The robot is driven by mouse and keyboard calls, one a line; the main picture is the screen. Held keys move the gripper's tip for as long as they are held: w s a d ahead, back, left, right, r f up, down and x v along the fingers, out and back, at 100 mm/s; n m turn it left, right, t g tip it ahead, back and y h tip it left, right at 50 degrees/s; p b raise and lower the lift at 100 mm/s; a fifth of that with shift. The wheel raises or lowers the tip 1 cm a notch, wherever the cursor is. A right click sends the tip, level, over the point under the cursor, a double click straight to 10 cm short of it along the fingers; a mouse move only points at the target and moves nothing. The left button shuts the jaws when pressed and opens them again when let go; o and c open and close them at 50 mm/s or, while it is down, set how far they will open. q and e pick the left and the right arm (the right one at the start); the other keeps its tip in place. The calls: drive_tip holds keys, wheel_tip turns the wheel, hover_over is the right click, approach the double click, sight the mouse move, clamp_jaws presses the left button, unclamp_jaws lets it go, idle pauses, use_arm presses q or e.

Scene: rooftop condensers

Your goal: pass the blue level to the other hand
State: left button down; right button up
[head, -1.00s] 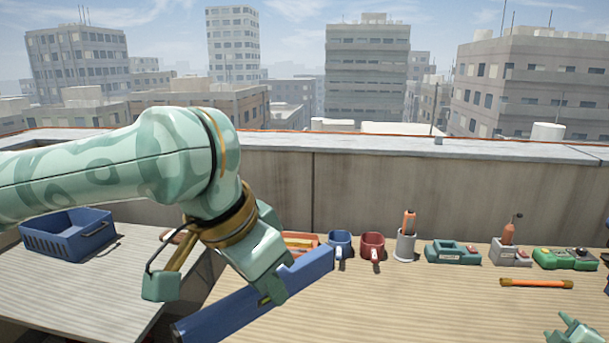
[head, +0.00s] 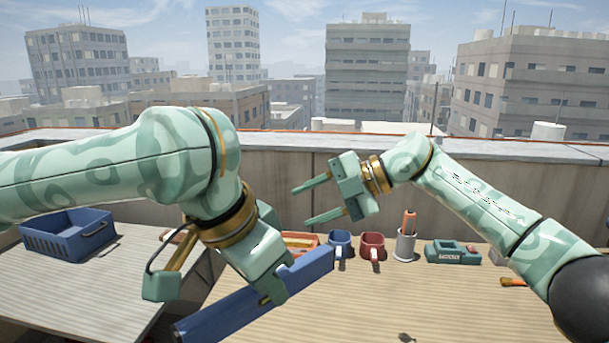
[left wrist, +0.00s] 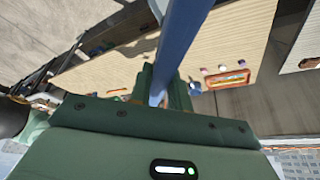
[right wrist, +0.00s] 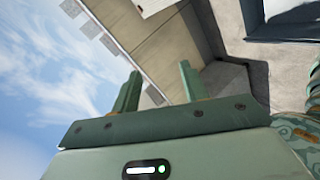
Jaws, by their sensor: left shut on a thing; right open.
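The blue level (head: 225,312) is a long blue bar, held tilted above the wooden table, with its upper end towards the right. My left gripper (head: 270,297) is shut on it near the middle, and the fingers hide part of it. The level (left wrist: 180,45) also runs up between the fingers in the left wrist view. My right gripper (head: 308,201) is open and empty, above and to the right of the level, with its fingers pointing left. In the right wrist view its two fingers (right wrist: 158,88) stand apart with nothing between them.
A blue crate (head: 68,240) stands on the left table. Along the back of the wooden table (head: 400,300) stand a blue mug (head: 340,243), a red mug (head: 372,246), a grey cup (head: 404,246) with an orange-handled tool, and a green device (head: 452,253). A concrete wall (head: 285,185) runs behind.

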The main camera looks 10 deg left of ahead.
use_arm(q)
drive_tip(key=shift+a, duration=0.1)
use_arm(e)
drive_tip(key=s+a+r+g+h, duration=0.1)
drive_tip(key=s+a+r+h, duration=0.25)
drive_tip(key=s+h, duration=0.4)
use_arm(q)
drive_tip(key=shift+s, duration=0.1)
use_arm(e)
wheel_tip(320, 180, up, 6)
drive_tip(key=m+h, duration=0.3)
drive_tip(key=h, duration=0.2)
hover_over(304, 257)
drive_tip(key=shift+t, duration=0.4)
drive_tip(key=f, duration=1.1)
drive_tip(key=shift+w+f, duration=0.2)
drive_tip(key=shift+w, duration=0.1)
clamp_jaws()
use_arm(q)
drive_tip(key=c, duration=1.2)
unclamp_jaws()
